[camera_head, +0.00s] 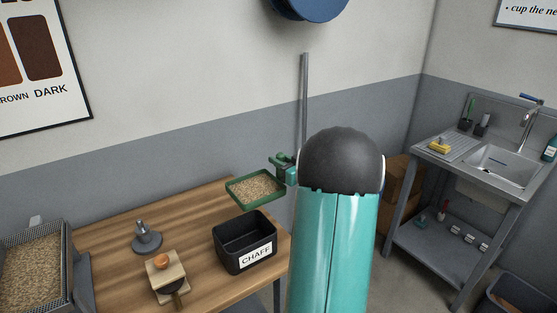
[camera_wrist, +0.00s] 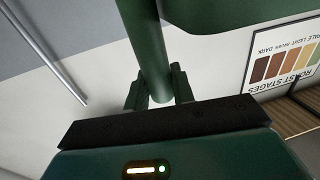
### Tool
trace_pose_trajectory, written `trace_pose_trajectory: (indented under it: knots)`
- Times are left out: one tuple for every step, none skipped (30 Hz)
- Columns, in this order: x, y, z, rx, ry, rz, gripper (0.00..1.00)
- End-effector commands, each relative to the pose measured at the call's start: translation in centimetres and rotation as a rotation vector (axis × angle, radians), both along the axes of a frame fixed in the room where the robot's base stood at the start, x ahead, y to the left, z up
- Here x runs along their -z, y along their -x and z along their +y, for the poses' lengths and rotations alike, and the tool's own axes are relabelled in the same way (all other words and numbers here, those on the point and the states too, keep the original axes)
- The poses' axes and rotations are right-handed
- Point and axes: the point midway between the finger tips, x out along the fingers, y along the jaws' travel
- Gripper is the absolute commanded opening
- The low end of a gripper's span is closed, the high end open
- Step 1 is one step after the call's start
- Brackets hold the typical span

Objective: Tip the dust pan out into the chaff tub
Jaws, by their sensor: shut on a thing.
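The green dust pan (camera_head: 264,203), with tan chaff (camera_head: 256,186) lying in it, is held in the air and looks roughly level. My gripper (camera_head: 284,165) is shut on the pan's handle at its back right side. In the wrist view the green handle (camera_wrist: 148,50) runs up from between the fingers of my gripper (camera_wrist: 157,92). The black chaff tub (camera_head: 226,250), labelled CHAFF, stands upright on the wooden table near its right edge. The pan shows just above and behind the tub in the head view. The tub looks empty, though its floor is partly hidden.
A tamper-like tool (camera_head: 147,240) and a wooden block with a round knob (camera_head: 163,270) stand left of the tub. A mesh tray of beans (camera_head: 30,275) is at far left. A sink bench (camera_head: 470,170) stands at right.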

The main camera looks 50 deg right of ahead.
Motion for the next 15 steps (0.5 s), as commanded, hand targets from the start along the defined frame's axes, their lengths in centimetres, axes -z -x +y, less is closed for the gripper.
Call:
trace_pose_trajectory:
  knots:
    - [0.0, 0.0, 0.2, -0.001, 0.005, 0.000, 0.00]
    - [0.0, 0.0, 0.3, -0.002, 0.014, -0.001, 0.00]
    - [-0.1, 0.1, 0.4, -0.003, 0.029, -0.003, 0.00]
    - [-0.1, 0.1, 0.6, -0.003, 0.042, -0.005, 0.00]
    - [-0.2, 0.1, 0.7, -0.003, 0.056, -0.007, 0.00]
    - [-0.3, 0.1, 0.9, -0.002, 0.079, -0.010, 0.00]
    - [-0.4, 0.2, 1.1, -0.002, 0.097, -0.013, 0.00]
    - [-0.4, 0.2, 1.3, -0.001, 0.116, -0.014, 0.00]
    - [-0.5, 0.2, 1.5, -0.002, 0.141, -0.017, 0.00]
    - [-0.5, 0.2, 1.7, -0.003, 0.160, -0.020, 0.00]
    - [-0.6, 0.2, 1.9, -0.003, 0.180, -0.022, 0.00]
    - [-0.7, 0.2, 2.1, -0.003, 0.206, -0.026, 0.00]
    - [-0.7, 0.2, 2.3, -0.002, 0.224, -0.028, 0.00]
    - [-0.8, 0.2, 2.4, -0.002, 0.243, -0.029, 0.00]
    - [-0.8, 0.3, 2.7, -0.002, 0.267, -0.032, 0.00]
